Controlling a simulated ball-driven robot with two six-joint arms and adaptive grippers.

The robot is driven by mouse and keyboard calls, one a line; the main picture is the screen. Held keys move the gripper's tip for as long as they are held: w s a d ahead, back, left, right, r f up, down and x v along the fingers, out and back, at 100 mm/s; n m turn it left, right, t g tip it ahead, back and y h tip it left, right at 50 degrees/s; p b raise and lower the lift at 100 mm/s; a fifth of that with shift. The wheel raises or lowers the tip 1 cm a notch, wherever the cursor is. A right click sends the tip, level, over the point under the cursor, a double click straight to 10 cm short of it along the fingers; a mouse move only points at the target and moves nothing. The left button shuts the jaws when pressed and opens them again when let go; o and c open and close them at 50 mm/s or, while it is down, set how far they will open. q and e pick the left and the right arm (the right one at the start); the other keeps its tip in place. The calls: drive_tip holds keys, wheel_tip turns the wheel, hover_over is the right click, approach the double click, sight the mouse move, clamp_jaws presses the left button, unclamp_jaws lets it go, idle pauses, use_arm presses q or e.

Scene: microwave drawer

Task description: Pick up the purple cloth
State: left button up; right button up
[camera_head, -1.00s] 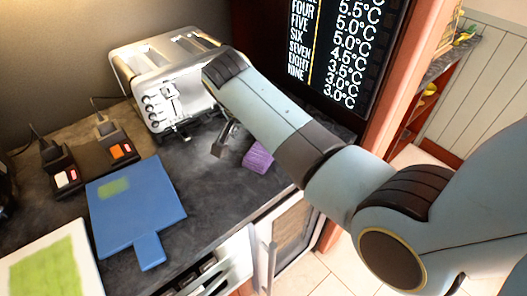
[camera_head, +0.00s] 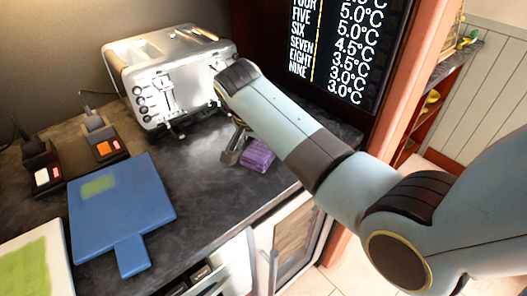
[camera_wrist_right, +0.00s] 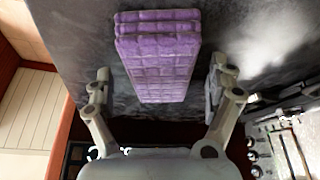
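The purple cloth (camera_head: 258,155) is a folded, block-like bundle with a quilted pattern, lying on the dark counter (camera_head: 205,205). In the right wrist view the cloth (camera_wrist_right: 160,58) sits centred ahead of and between the two fingers. My right gripper (camera_head: 236,150) is beside the cloth in the head view, partly hidden by my right arm. In the right wrist view the right gripper (camera_wrist_right: 158,92) is open, with a gap between each finger and the cloth. My left gripper is not in view.
A silver toaster (camera_head: 168,75) stands behind the gripper. A blue cutting board (camera_head: 120,215) and a white-and-green board (camera_head: 38,262) lie at left. Small black boxes (camera_head: 103,145) sit behind them. The counter's front edge is close, above a cabinet door (camera_head: 292,235).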

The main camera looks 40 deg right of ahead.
sight(262, 145)
drive_tip(key=c, duration=1.2)
drive_tip(key=shift+r, duration=0.5)
drive_tip(key=shift+c, duration=0.2)
wheel_tip(262, 145, up, 3)
drive_tip(key=shift+w+f+b, duration=0.1)
drive_tip(key=shift+f+b, duration=0.05)
drive_tip(key=shift+b, duration=0.15)
drive_tip(key=s+d+r, duration=0.7)
drive_tip(key=s+d, duration=0.1)
drive_tip(key=shift+d+r+b, duration=0.15)
drive_tip(key=shift+d+b, duration=0.1)
drive_tip(key=shift+b, duration=0.15)
